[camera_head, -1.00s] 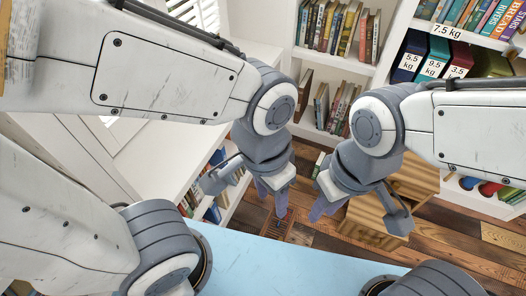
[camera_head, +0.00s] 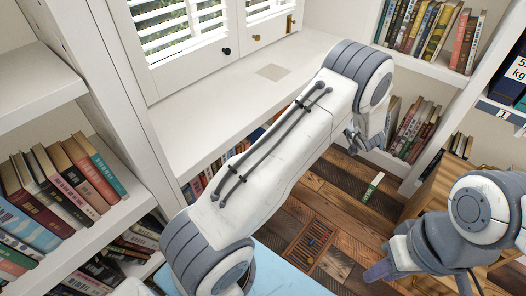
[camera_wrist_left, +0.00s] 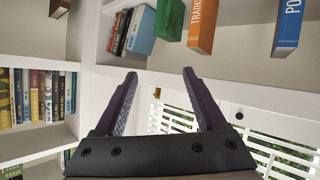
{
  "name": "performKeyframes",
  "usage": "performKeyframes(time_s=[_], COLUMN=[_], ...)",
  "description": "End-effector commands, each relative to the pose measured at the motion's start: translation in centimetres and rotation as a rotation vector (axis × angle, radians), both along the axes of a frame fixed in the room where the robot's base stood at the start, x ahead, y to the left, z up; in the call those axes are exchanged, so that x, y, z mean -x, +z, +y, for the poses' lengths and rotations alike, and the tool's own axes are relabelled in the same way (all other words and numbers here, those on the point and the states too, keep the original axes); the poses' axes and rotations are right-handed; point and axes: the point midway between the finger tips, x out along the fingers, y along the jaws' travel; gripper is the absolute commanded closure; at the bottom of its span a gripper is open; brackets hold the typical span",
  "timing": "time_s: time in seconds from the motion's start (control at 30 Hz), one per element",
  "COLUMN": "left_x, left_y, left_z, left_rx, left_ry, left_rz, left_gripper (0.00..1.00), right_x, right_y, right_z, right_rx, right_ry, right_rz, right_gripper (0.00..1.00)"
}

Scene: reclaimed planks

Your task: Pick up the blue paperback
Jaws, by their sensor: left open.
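A blue book with white letters (camera_wrist_left: 289,28) shows at the top right of the left wrist view, beside an orange one, its upper part cut off. A light blue book (camera_wrist_left: 140,30) stands farther left there. In the head view a blue book (camera_head: 28,226) is on the left shelf. I cannot tell which is the blue paperback. My left gripper (camera_head: 362,143) is beyond its arm near the window shelf in the head view. In the left wrist view its fingers (camera_wrist_left: 158,78) are apart and empty. My right gripper (camera_head: 420,278) is at the lower right, its opening unclear.
White shelves with books stand at left (camera_head: 100,235) and at back (camera_head: 440,70). A white ledge (camera_head: 230,100) runs below the shuttered window (camera_head: 180,25). A green book (camera_head: 374,187) lies on the plank floor (camera_head: 330,210). A wooden crate (camera_head: 440,185) is at right.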

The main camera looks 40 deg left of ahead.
Motion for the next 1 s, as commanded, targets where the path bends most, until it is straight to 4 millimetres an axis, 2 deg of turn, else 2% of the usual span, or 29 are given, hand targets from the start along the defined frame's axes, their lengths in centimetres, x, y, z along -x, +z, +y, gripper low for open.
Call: performKeyframes(time_s=[0.03, 0.1, 0.2, 0.3, 0.47, 0.63, 0.87, 1.0], left_x=[1.2, 3.5, 7.0, 9.5, 11.1, 10.9, 10.7, 10.6], left_y=[-5.2, -8.5, -11.9, -13.8, -14.8, -15.1, -15.2, -15.5], left_z=[3.7, 7.8, 11.6, 13.5, 15.7, 18.3, 20.1, 22.1], left_rx=[-0.061, -0.148, -0.249, -0.317, -0.358, -0.359, -0.359, -0.357], left_ry=[0.13, 0.294, 0.475, 0.589, 0.659, 0.66, 0.656, 0.657], left_rz=[0.006, 0.013, 0.04, 0.064, 0.083, 0.083, 0.081, 0.08], left_gripper=[0.28, 0.28, 0.28, 0.28, 0.28, 0.28, 0.28, 0.28], right_x=[0.0, 0.0, 0.0, 0.0, 0.0, 0.0, 0.0, 0.0], right_y=[-2.9, -4.3, -5.8, -6.6, -7.1, -7.5, -7.9, -8.7], right_z=[0.0, 0.0, 0.0, 0.0, 0.0, 0.0, 0.0, 0.0], right_rx=[0.0, 0.0, 0.0, 0.0, 0.0, -0.001, -0.001, 0.0], right_ry=[0.0, 0.0, 0.0, 0.0, 0.0, 0.0, 0.0, 0.0], right_rz=[0.0, 0.0, 0.0, 0.0, 0.0, -0.001, -0.001, 0.0], right_gripper=[0.7, 0.7, 0.7, 0.7, 0.7, 0.7, 0.7, 0.7])
